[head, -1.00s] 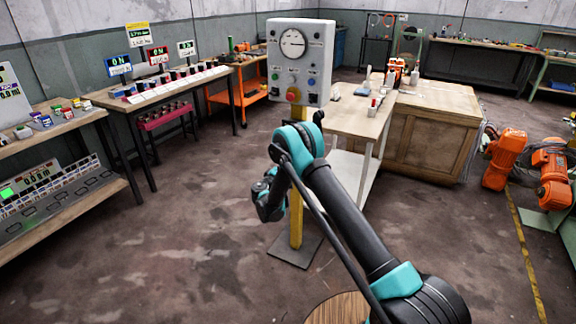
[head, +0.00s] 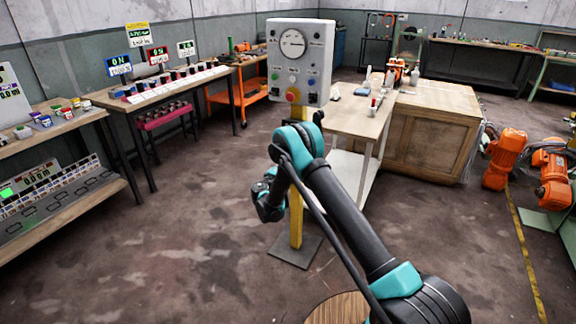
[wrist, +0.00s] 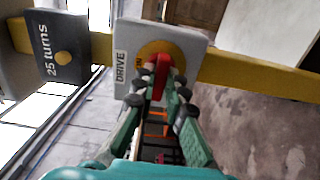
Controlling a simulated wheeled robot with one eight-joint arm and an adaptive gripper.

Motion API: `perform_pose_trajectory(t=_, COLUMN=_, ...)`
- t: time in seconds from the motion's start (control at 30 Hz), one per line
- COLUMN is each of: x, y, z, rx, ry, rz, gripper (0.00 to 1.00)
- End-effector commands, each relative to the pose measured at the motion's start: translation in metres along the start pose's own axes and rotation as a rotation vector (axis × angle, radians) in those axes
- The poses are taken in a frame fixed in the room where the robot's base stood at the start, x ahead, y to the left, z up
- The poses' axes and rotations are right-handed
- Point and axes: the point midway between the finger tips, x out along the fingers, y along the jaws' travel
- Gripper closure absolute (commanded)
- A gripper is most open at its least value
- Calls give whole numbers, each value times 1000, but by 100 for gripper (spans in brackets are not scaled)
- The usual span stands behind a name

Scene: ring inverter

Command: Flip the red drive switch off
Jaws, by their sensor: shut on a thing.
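The red drive switch handle (wrist: 162,70) sits on a yellow round plate (wrist: 146,54) on a grey box marked DRIVE (wrist: 121,68). The letters of a word beside the handle look like "ON". My gripper (wrist: 158,96) has both fingers closed on the red handle in the wrist view. In the head view my gripper (head: 268,205) hangs left of the yellow post (head: 296,218). The drive box cannot be made out there, and my arm covers part of the post.
A grey panel (head: 320,61) with a gauge and a red button tops the post. A box marked "25 turns" (wrist: 62,58) is beside the drive box on the same yellow post. A bench (head: 345,118) stands close behind to the right. The floor to the left is clear.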

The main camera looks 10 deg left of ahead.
Motion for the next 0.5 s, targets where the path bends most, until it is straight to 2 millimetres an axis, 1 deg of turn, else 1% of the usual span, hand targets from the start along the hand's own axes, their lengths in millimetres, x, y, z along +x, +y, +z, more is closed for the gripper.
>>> perform_pose_trajectory(t=0.13, x=-1, y=-1, z=0, rx=-45, ry=1, rz=-1, gripper=100)
perform_pose_trajectory(t=0.4, x=-1, y=-1, z=0, rx=-47, ry=1, rz=-1, gripper=100)
perform_pose_trajectory(t=0.43, x=-1, y=-1, z=0, rx=-46, ry=1, rz=-1, gripper=84)
perform_pose_trajectory(t=0.5, x=-1, y=-1, z=0, rx=-46, ry=1, rz=-1, gripper=76)
